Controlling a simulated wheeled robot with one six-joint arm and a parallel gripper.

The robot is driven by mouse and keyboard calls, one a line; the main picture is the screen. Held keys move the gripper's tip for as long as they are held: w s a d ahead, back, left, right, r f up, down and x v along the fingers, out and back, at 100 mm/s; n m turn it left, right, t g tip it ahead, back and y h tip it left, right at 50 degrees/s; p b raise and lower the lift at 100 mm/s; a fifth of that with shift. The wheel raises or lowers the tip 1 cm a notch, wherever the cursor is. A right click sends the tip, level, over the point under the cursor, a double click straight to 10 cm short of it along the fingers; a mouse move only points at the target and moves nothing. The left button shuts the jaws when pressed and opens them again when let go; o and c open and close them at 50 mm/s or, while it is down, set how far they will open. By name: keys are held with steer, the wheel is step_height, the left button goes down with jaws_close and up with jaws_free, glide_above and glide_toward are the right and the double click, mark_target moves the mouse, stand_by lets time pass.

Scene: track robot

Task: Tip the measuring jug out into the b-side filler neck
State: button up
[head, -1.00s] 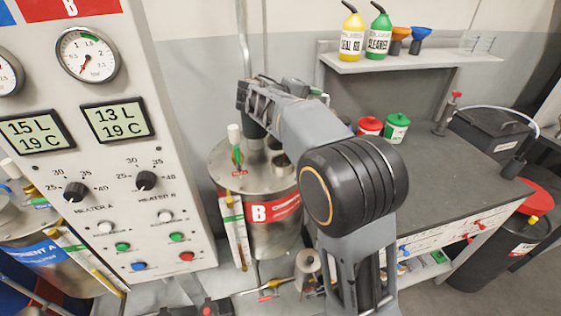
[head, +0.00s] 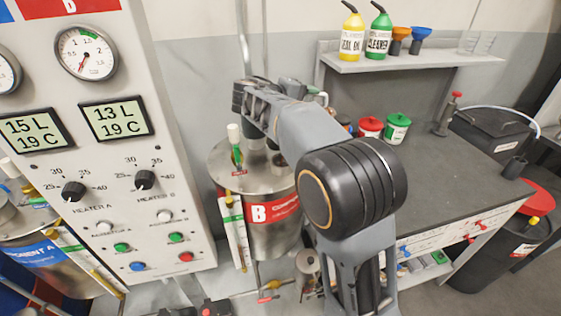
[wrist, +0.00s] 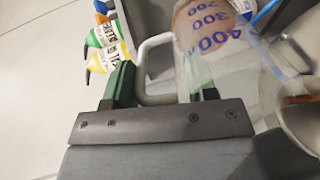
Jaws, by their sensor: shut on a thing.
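The measuring jug (wrist: 222,60) is clear with blue graduations and fills the upper right of the wrist view. My gripper (wrist: 165,92) is shut on its pale handle (wrist: 150,65), with green fingertips either side. A brownish patch shows through the jug; I cannot tell whether it is liquid. In the head view the steel tank marked B (head: 270,238) stands left of my arm. Its filler neck is mostly hidden behind my arm there. A round metal rim (wrist: 302,125) at the wrist view's right edge may be the neck.
The heater control panel (head: 100,170) stands close left of the tank. A white-capped fitting (head: 234,145) rises from the lid. The workbench (head: 440,180) at right carries red (head: 370,127) and green (head: 397,128) tubs. The shelf (head: 375,62) holds bottles and funnels.

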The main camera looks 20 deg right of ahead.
steer(key=shift+s+a+r+h+b, duration=0.2)
steer(key=shift+a+b, duration=0.1)
steer(key=shift+a, duration=0.1)
steer(key=shift+s+a+r+h+b, duration=0.1)
steer(key=shift+a+h+b, duration=0.15)
steer(key=shift+a, duration=0.15)
stand_by(0.9)
steer(key=shift+s+a+r+t+h+b, duration=0.15)
steer(key=shift+a+r+t+h+b, duration=0.05)
steer(key=shift+a+h+b, duration=0.5)
steer(key=shift+s+a+r+t+h+b, duration=0.1)
steer(key=shift+a+r+t+h+b, duration=0.1)
steer(key=shift+a+h+b, duration=0.4)
stand_by(1.8)
steer(key=shift+d+r, duration=0.1)
steer(key=shift+d, duration=0.1)
